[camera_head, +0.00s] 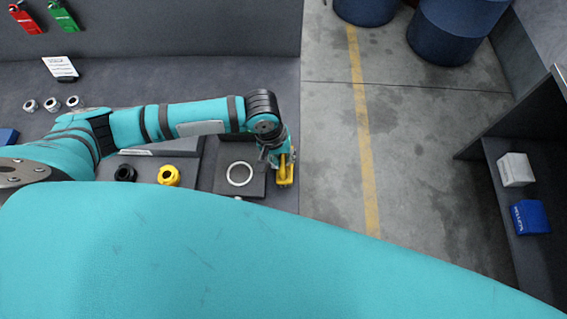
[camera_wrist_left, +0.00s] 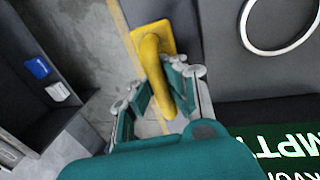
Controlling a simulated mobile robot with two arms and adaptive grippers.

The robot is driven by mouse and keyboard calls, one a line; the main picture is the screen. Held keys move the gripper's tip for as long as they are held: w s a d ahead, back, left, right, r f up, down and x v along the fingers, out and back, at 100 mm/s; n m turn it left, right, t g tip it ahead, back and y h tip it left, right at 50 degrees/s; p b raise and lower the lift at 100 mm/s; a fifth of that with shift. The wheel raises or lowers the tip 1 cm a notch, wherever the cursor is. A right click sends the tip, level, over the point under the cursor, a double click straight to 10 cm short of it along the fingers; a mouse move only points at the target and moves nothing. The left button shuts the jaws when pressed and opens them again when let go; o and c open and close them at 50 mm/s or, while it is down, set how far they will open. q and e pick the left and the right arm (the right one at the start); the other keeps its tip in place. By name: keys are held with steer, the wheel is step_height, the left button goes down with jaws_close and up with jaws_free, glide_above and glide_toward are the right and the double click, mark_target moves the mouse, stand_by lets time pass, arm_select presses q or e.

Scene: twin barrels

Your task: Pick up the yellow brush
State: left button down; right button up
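The yellow brush (camera_head: 286,174) is at the right edge of the grey bench in the head view, partly hidden by my left gripper (camera_head: 276,157). In the left wrist view the yellow brush (camera_wrist_left: 152,48) shows its flat block and its curved handle, which reaches back between the fingers of my left gripper (camera_wrist_left: 162,84). The fingers are apart, one on each side of the handle, with a gap visible on the left side. I cannot tell whether the right finger touches the handle. My right gripper is not in view.
A white ring (camera_head: 240,174) lies on a dark plate beside the brush. A yellow nut-like part (camera_head: 169,175) and a black one (camera_head: 125,173) are further left. The bench ends at open floor (camera_head: 330,130). Blue barrels (camera_head: 450,30) and a shelf with boxes (camera_head: 529,217) stand beyond.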

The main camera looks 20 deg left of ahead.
arm_select(q)
step_height(320, 180, up, 9)
steer(key=shift+b, duration=0.75)
steer(key=shift+r, duration=0.55)
